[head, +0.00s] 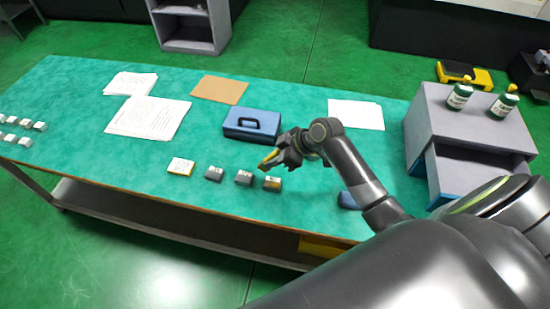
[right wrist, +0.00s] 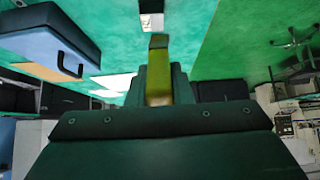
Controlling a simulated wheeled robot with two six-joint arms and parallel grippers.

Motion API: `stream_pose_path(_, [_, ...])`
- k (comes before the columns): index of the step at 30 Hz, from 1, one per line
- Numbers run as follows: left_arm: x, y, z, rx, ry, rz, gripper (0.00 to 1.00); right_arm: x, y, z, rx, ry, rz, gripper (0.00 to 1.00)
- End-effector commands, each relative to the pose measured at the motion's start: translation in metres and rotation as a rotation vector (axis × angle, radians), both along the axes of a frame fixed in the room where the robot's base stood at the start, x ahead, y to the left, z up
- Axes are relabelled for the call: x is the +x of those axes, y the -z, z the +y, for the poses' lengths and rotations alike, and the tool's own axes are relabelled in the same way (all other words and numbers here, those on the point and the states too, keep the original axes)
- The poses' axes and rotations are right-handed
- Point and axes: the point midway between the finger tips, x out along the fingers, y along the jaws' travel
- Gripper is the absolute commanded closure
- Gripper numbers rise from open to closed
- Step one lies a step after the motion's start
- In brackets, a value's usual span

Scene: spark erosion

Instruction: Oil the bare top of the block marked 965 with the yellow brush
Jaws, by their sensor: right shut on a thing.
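My right gripper (head: 278,157) is shut on the yellow brush (head: 267,161), held above the table near the front row of blocks. The brush (right wrist: 158,72) points away from the jaws in the right wrist view, with a block (right wrist: 152,20) beyond its tip. The front row has a grey block (head: 214,173), a second grey block (head: 243,178) and a block with a yellowish face (head: 272,185) just below the brush. Their marks are too small to read, so I cannot tell which is 965. My left gripper is out of view.
A white-topped piece with a yellow edge (head: 181,167) lies left of the blocks. A blue case (head: 252,124) stands behind them. Papers (head: 148,118) and a brown sheet (head: 219,90) lie further back. Several small blocks (head: 20,130) are far left. A grey drawer cabinet (head: 470,130) holds bottles.

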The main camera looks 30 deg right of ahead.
Motion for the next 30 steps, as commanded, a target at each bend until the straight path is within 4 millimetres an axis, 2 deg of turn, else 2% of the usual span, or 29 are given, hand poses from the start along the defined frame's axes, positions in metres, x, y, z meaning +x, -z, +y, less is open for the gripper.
stream_pose_path(17, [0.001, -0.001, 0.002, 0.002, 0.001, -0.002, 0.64, 0.001, -0.001, 0.001, -0.003, -0.001, 0.001, 1.00])
stream_pose_path(30, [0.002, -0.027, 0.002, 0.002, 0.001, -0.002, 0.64, 0.014, 0.002, 0.015, -0.153, -0.001, 0.125, 1.00])
